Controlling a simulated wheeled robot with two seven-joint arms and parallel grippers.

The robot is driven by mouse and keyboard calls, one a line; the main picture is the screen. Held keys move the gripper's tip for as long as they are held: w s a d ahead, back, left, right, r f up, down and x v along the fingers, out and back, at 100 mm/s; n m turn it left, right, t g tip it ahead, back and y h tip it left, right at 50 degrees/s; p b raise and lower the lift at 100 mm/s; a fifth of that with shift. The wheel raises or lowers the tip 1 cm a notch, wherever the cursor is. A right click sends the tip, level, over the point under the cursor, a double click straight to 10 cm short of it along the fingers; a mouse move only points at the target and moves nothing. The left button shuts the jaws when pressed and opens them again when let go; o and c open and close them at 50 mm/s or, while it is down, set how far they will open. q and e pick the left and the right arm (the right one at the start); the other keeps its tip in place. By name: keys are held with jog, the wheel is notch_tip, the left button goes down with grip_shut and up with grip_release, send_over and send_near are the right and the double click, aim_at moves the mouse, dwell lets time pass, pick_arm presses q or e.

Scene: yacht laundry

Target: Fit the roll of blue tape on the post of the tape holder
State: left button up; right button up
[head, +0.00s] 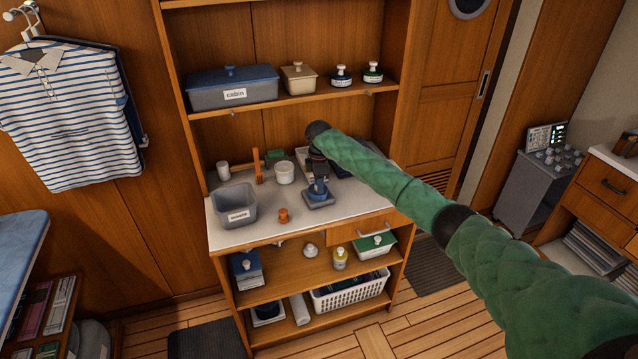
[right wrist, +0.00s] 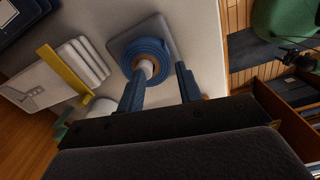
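The roll of blue tape (right wrist: 148,50) sits over the grey base of the tape holder (right wrist: 177,35) in the right wrist view. The pale post (right wrist: 147,67) shows through the middle of the roll, so the roll appears to be around it. In the head view the tape roll (head: 318,190) and the holder base (head: 319,202) are at the counter's front middle. My right gripper (head: 318,172) is just above them. My left gripper is out of view.
A grey bin (head: 234,205) stands left on the counter (head: 262,227). A small orange piece (head: 283,215) lies left of the holder, and a white cup (head: 285,172) stands behind it. A shelf with boxes (head: 232,88) is above. The counter's front strip is mostly clear.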

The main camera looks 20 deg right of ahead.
jog(key=shift+r+p, duration=0.8)
jog(key=shift+r, duration=0.25)
jog(key=o, duration=1.1)
jog(key=shift+o, duration=0.2)
